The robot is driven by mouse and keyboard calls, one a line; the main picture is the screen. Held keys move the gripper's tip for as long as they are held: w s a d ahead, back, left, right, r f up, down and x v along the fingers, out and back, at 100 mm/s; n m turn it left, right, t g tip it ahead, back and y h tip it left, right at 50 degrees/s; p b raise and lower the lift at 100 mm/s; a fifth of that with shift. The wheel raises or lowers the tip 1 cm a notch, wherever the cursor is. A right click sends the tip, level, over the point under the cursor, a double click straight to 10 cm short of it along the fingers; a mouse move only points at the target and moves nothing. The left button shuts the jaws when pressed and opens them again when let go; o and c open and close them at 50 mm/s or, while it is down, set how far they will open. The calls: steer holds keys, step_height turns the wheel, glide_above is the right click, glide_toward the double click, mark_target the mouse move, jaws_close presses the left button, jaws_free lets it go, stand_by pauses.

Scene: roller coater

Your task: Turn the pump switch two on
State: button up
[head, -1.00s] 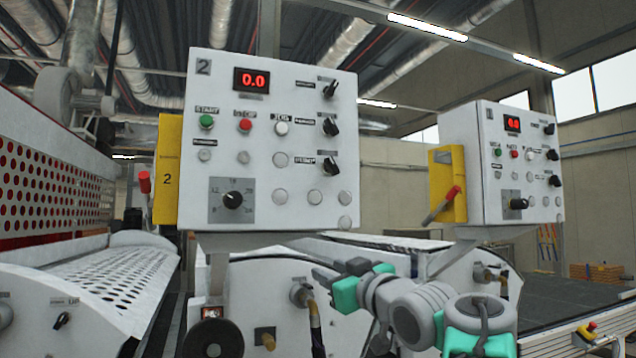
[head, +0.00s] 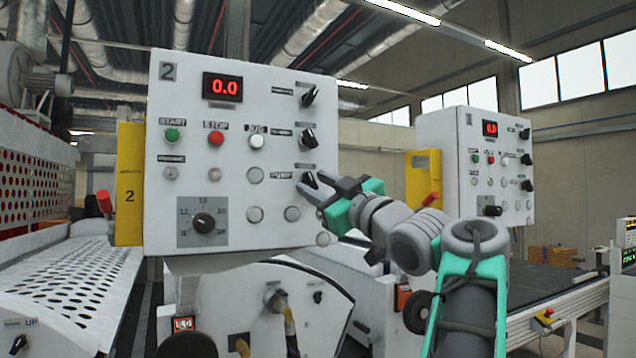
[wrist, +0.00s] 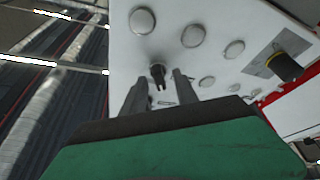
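Panel 2 (head: 228,88) is a white box with a red 0.0 display and three black rotary switches down its right side. The lowest switch (head: 309,179), with a small label too blurred to read surely, appears to be the pump switch. My gripper (head: 324,187) is at the panel's lower right, right beside this switch. In the wrist view the black knob (wrist: 158,74) shows between the tips of my two fingers (wrist: 161,80), with a gap on each side. The gripper is open; I cannot tell whether a finger touches the knob.
Panel 2 also carries green, red and white buttons and a dial (head: 204,222). A yellow holder (head: 130,185) is on its left side. A second panel (head: 455,160) stands to the right behind my arm. White machine housings lie below.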

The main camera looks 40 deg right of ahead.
jaws_close()
stand_by(0.4)
steer(key=shift+f+m, duration=0.1)
steer(key=shift+m, duration=0.2)
steer(key=shift+a+f+m+h+b, duration=0.1)
steer(key=shift+m+h+b, duration=0.5)
steer(key=shift+m+b, duration=0.4)
steer(key=m+h, duration=0.1)
steer(key=m, duration=0.1)
steer(key=m+h+b, duration=0.1)
steer(key=m, duration=0.2)
steer(key=shift+a+m+h, duration=0.15)
steer(key=shift+m+h, duration=0.15)
steer(key=shift+h, duration=0.1)
steer(key=m+h, duration=0.1)
steer(key=m, duration=0.1)
steer(key=m+g+h+b, duration=0.1)
steer(key=m, duration=0.2)
steer(key=shift+w+a+h, duration=0.1)
steer(key=shift+a+h, duration=0.05)
steer(key=shift+h, duration=0.15)
steer(key=shift+m+g+h, duration=0.8)
steer(key=shift+m+h, duration=0.1)
steer(key=shift+m, duration=1.2)
